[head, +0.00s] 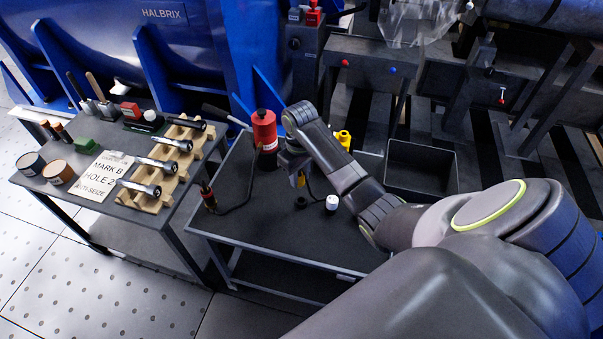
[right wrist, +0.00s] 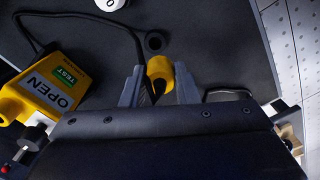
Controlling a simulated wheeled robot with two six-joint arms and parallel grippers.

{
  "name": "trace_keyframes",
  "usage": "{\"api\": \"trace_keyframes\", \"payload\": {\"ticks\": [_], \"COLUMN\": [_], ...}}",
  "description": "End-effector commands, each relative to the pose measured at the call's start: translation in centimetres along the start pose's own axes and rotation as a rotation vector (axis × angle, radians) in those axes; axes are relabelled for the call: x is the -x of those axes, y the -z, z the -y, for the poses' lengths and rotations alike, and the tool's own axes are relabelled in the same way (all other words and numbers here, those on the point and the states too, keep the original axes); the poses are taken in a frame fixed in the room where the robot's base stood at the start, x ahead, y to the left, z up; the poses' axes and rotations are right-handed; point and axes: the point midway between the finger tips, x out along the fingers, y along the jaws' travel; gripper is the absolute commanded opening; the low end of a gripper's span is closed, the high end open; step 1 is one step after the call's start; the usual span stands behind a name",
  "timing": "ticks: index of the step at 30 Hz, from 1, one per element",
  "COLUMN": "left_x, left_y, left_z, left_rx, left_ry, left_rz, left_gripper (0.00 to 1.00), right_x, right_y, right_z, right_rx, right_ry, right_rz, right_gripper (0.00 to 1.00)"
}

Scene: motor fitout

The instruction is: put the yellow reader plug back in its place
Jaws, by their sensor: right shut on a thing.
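My right gripper (head: 298,176) points down over the dark bench, and its jaws are shut on the yellow reader plug (right wrist: 160,72). In the head view only a small yellow part of the plug (head: 300,181) shows below the gripper. A round dark socket (right wrist: 154,41) lies just beyond the plug in the right wrist view; in the head view the dark socket (head: 301,202) is just below the plug, and they look apart. The yellow reader (right wrist: 40,93) shows "TEST" and "OPEN", and a black cable loops from it. My left gripper is not in view.
A white-topped cylinder (head: 332,203) stands right of the socket. A red cylinder (head: 265,133) stands behind, with a hose to a red-tipped fitting (head: 208,197). An empty dark tray (head: 420,167) is at right. The bench front is clear. A tool table (head: 160,228) stands left.

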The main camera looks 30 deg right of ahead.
Motion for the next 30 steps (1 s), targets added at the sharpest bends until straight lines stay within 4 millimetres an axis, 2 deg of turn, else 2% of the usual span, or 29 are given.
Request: {"api": "trace_keyframes", "payload": {"ticks": [3,14,21,24,30], "left_x": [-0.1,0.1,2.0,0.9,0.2], "left_y": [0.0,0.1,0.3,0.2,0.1], "left_z": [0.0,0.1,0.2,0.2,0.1], "left_rx": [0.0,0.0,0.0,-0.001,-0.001], "left_ry": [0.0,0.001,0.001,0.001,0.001], "left_rz": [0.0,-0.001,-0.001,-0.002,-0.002], "left_gripper": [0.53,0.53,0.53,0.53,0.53], "right_x": [0.3,0.4,0.9,-0.8,-2.8], "right_y": [-0.1,-0.1,-0.3,-0.3,-0.2], "right_z": [-0.6,-0.6,-0.5,-0.6,-0.6], "right_rx": [0.035,0.039,0.037,0.036,0.035], "right_ry": [-0.027,-0.028,-0.026,-0.025,-0.027], "right_rz": [-0.017,-0.017,-0.01,-0.008,-0.009], "right_gripper": [0.0,0.0,0.0,0.0,0.0]}}
